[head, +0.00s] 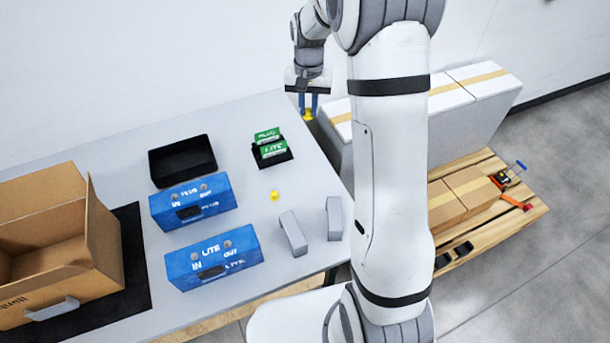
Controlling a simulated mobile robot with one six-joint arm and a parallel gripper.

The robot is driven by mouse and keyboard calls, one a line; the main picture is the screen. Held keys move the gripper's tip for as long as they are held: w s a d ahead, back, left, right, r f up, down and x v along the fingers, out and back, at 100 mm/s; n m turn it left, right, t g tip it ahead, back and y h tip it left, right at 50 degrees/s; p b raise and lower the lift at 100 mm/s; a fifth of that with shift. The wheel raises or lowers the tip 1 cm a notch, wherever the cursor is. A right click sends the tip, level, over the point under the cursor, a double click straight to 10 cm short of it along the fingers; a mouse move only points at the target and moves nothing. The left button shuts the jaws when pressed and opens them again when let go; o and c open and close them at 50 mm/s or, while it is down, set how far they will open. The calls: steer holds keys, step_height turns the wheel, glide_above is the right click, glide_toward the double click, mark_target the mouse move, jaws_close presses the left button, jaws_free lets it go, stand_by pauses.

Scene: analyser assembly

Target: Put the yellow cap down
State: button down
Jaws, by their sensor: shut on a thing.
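My gripper (308,106) is at the top middle of the head view, pointing down near the table's far right edge. Its blue fingers are shut on a yellow cap (308,115), which shows as a small yellow patch at the fingertips. I cannot tell its exact height over the table edge. A second yellow cap (275,196) lies on the grey table (238,140), in front of the black holder with green parts and apart from my gripper.
Blue PLUS (222,204) and LITE (240,254) housings stand mid-table. Nearby are a black tray (155,167), green LITE parts (272,150), grey blocks (292,234) (334,218) and an open cardboard box (45,250). White boxes (480,115) stand beyond the table's right edge.

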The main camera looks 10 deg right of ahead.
steer(key=shift+a+r, duration=0.1)
steer(key=shift+f, duration=0.25)
steer(key=s+f+n+b, duration=0.7)
steer(key=f+n+b, duration=0.2)
steer(key=f+b, duration=0.2)
glide_above(311, 184)
step_height(311, 184, down, 6)
steer(key=shift+r, duration=0.25)
steer(key=shift+s+f, duration=0.1)
steer(key=shift+f, duration=1.95)
steer(key=shift+f, duration=0.25)
steer(key=c, duration=1.3)
jaws_free()
steer(key=shift+r, duration=0.1)
steer(key=shift+c, duration=0.2)
